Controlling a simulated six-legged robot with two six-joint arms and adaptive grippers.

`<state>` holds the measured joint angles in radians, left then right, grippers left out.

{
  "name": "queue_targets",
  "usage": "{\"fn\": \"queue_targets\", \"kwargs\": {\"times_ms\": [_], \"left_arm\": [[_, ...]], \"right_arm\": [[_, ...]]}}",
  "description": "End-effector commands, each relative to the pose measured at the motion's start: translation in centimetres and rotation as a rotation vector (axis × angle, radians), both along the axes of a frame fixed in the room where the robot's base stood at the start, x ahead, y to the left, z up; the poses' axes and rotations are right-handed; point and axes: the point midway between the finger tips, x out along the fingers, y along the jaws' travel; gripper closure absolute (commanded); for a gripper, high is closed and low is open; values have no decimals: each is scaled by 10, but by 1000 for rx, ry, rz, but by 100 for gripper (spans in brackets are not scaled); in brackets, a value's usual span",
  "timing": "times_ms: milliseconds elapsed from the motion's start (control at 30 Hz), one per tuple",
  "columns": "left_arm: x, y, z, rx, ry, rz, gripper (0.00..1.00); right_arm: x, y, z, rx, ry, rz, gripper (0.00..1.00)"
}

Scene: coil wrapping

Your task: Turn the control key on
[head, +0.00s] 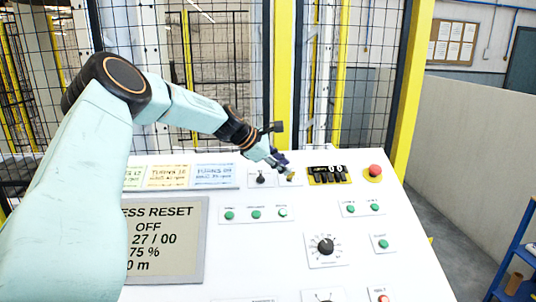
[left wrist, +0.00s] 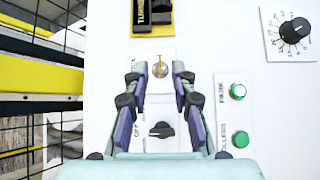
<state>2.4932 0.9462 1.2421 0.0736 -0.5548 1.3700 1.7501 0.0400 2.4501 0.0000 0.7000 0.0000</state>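The control key (left wrist: 160,72) is a small brass-coloured key switch on a white label plate. In the left wrist view it lies between my left gripper's fingertips (left wrist: 161,70), with a gap on each side. In the head view my left gripper (head: 284,164) reaches over the sloped white control panel (head: 405,235) from the upper left. My left gripper is open and holds nothing. Whether the fingertips touch the panel cannot be told. My right gripper is not in view.
A black selector knob (left wrist: 161,130) lies under the open fingers. Green buttons (head: 256,214), a black dial (head: 325,246) and a display (head: 165,240) are lower. A mesh fence stands behind.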

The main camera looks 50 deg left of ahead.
Motion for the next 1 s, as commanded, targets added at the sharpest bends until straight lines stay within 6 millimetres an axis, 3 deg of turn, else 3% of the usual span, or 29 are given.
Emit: {"fn": "queue_targets", "kwargs": {"times_ms": [600,1000], "left_arm": [[-40,10,39,-3,-4,-2,75],[-47,13,44,1,0,-1,75]], "right_arm": [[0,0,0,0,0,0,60],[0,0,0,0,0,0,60]]}}
